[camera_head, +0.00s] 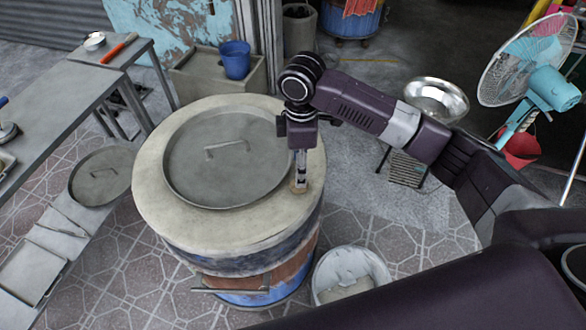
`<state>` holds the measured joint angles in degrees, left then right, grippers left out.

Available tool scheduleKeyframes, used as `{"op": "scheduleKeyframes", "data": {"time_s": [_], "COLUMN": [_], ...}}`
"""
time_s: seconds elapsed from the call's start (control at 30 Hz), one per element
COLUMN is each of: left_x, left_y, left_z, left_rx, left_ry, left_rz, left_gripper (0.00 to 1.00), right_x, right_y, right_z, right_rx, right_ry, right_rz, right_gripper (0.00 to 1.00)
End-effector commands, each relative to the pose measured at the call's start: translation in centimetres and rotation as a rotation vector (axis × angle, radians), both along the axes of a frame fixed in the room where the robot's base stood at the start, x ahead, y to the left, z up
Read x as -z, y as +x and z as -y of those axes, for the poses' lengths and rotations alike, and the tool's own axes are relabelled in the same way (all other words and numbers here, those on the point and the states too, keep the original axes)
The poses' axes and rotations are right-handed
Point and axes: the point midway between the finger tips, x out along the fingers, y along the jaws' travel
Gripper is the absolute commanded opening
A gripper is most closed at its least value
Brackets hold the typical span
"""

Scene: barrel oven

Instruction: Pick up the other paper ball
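My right arm comes in from the right, and its gripper (299,182) points down over the right rim of the barrel oven (158,180). The fingers are seen narrowly, so I cannot tell whether they are open or shut. A small tan-brown patch (299,188) shows at the fingertips; I cannot tell whether it is a paper ball or part of the oven top. No paper ball shows clearly elsewhere. A round grey lid (225,175) with a handle lies on the oven, left of the gripper. My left gripper is not in view.
A grey table (60,85) and a low bench with another lid (103,172) stand at left. A white bucket (350,265) is on the floor, front right of the oven. A blue bucket (236,60), metal bowl (436,97) and fan (525,60) are behind.

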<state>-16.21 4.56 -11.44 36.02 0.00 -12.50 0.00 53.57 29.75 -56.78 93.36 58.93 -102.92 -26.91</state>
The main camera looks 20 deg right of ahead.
Motion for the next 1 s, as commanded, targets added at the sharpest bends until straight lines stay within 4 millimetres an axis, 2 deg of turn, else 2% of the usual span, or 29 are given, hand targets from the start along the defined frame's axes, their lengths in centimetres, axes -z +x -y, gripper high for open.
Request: {"op": "scheduleKeyframes", "data": {"time_s": [0.17,0.4,0.53,0.7,0.9,1.0], "left_x": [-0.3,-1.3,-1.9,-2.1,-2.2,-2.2], "left_y": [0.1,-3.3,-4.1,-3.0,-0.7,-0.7], "left_z": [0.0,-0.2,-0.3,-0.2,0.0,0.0], "left_rx": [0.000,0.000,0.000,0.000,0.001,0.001], "left_ry": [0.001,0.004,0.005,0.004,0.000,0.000], "left_rz": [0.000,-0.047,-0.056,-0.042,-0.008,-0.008], "left_gripper": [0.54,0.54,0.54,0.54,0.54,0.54], "right_x": [1.3,4.0,6.2,7.7,7.8,7.7], "right_y": [0.0,-0.2,-0.2,-0.2,-0.2,-0.2], "right_z": [0.1,0.1,0.1,0.1,0.1,0.1], "right_rx": [0.000,0.001,0.001,0.000,0.000,0.000], "right_ry": [-0.002,-0.002,-0.001,-0.002,-0.001,-0.001], "right_rz": [-0.005,-0.004,-0.003,0.000,0.001,0.001], "right_gripper": [0.53,0.53,0.53,0.53,0.53,0.43]}}
